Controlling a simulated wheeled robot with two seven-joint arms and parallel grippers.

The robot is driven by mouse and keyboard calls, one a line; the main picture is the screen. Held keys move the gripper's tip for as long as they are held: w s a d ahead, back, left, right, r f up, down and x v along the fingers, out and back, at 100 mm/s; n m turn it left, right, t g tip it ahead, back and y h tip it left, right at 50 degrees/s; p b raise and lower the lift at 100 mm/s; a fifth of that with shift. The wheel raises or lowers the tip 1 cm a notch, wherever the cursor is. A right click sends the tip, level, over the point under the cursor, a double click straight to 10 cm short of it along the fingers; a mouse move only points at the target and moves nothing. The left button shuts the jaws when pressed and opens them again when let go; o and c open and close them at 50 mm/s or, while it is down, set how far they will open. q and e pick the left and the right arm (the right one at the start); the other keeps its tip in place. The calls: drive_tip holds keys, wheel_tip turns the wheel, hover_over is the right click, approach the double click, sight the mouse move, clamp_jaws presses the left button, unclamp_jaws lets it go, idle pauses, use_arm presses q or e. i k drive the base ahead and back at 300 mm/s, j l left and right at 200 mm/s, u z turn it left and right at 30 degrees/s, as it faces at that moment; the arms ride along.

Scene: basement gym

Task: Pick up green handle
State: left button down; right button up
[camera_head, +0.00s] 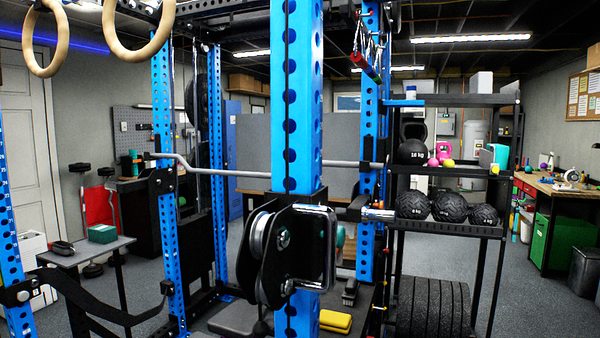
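Neither of my grippers is in view. I see no handle that is plainly all green. A small teal-green rounded piece (340,236) shows just right of the black pulley bracket (302,250) on the near blue post; most of it is hidden behind the bracket, so I cannot tell whether it is a handle. A mostly red handle (366,67) hangs from cords or chains at the upper right of the rack, next to a blue post.
The blue rack's near post (297,100) stands centrally, with a silver bar (250,174) behind it. A shelf (460,228) holding black balls is at right. A small table (78,252) with a green box (103,233) is at left. Floor (535,305) is clear at lower right.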

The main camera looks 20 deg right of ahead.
sight(378, 80)
drive_tip(key=l+u, duration=0.15)
drive_tip(key=l, duration=0.3)
drive_tip(key=k+l+u, duration=0.1)
drive_tip(key=l, duration=0.35)
drive_tip(key=l+u, duration=0.15)
drive_tip(key=l, duration=0.25)
drive_tip(key=k+l+u, duration=0.15)
drive_tip(key=l, duration=0.3)
drive_tip(key=i+l+u, duration=0.1)
drive_tip(key=l, duration=0.45)
drive_tip(key=i+l, duration=0.15)
drive_tip(key=l, duration=0.45)
drive_tip(key=i+l+u, duration=0.15)
drive_tip(key=l, duration=0.95)
drive_tip(key=i+u, duration=0.05)
